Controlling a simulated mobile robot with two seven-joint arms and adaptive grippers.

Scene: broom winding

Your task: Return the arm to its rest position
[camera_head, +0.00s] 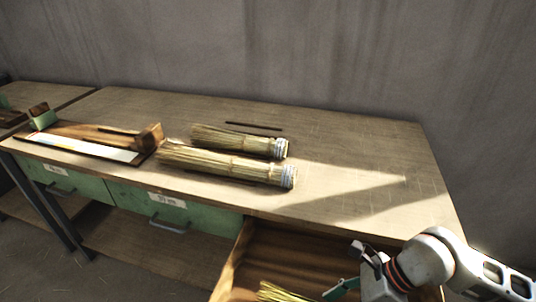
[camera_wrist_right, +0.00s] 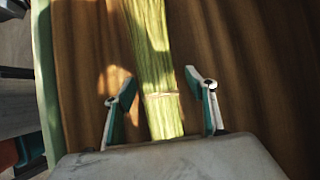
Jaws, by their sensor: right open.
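My right arm (camera_head: 425,262) reaches in from the lower right in the head view, low over an open wooden drawer (camera_head: 236,262). My right gripper (camera_wrist_right: 159,80) is open in the right wrist view, with its teal fingers apart on either side of a straw bundle (camera_wrist_right: 150,40). I cannot tell whether the fingers touch it. The straw bundle also shows in the drawer at the bottom of the head view (camera_head: 280,292). My left gripper is in neither view.
The wooden workbench (camera_head: 350,135) holds two bound straw bundles, a rear one (camera_head: 235,140) and a front one (camera_head: 225,165). A dark thin rod (camera_head: 254,126) lies behind them. A wooden board fixture (camera_head: 90,140) is at left. The bench's right side is clear.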

